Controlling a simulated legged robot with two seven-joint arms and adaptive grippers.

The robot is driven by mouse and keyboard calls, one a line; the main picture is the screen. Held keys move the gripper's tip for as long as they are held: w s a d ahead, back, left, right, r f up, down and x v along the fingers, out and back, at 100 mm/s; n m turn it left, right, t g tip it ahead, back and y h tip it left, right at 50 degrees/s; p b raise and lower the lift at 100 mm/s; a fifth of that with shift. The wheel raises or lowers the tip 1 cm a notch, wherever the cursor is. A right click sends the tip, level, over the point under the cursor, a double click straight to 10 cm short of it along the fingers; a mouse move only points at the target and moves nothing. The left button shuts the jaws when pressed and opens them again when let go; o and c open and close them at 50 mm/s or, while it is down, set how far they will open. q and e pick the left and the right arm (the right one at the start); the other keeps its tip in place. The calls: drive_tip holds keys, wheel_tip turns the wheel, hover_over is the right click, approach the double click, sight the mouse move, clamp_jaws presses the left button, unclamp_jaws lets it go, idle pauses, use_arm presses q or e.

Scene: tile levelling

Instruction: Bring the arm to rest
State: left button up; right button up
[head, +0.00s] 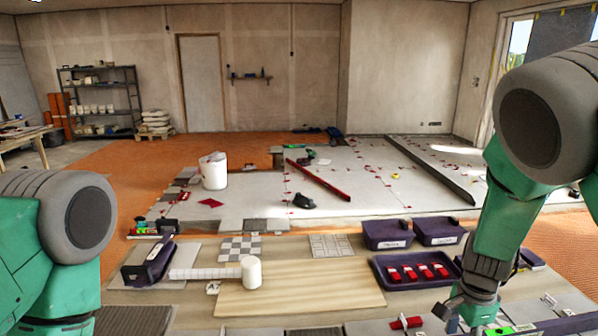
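My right arm comes in from the right. Its gripper (462,318) hangs low at the bottom edge of the head view, over the front of the work board, with its fingertips partly cut off. I cannot tell whether it is open or shut. A small red piece (406,323) lies just left of it, apart from it. My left arm fills the lower left corner; its gripper is out of the picture.
A dark tray (380,284) with several red pieces stands left of my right forearm, with two dark bins (388,243) (438,239) behind. A white bucket (214,178) stands farther back.

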drive_tip(key=s+d+f+n+h+b, duration=0.25)
drive_tip(key=s+f+n, duration=0.55)
drive_tip(key=s+f, duration=0.7)
use_arm(q)
drive_tip(key=f, duration=0.1)
drive_tip(key=f+b, duration=0.1)
drive_tip(key=f, duration=0.1)
drive_tip(key=f+b, duration=0.1)
drive_tip(key=f, duration=0.1)
drive_tip(key=shift+w, duration=0.25)
use_arm(e)
drive_tip(key=s+a+f+n+y, duration=0.1)
drive_tip(key=s+a+n, duration=0.2)
drive_tip(key=s, duration=0.4)
drive_tip(key=s+a+f+n+y, duration=0.1)
drive_tip(key=s+a+f+n, duration=0.1)
drive_tip(key=s+a+n, duration=0.2)
drive_tip(key=s+n, duration=0.2)
drive_tip(key=s, duration=0.1)
drive_tip(key=shift+s+n+t+y, duration=0.3)
drive_tip(key=shift+y, duration=0.05)
drive_tip(key=shift+w+f, duration=0.1)
drive_tip(key=shift+f, duration=0.05)
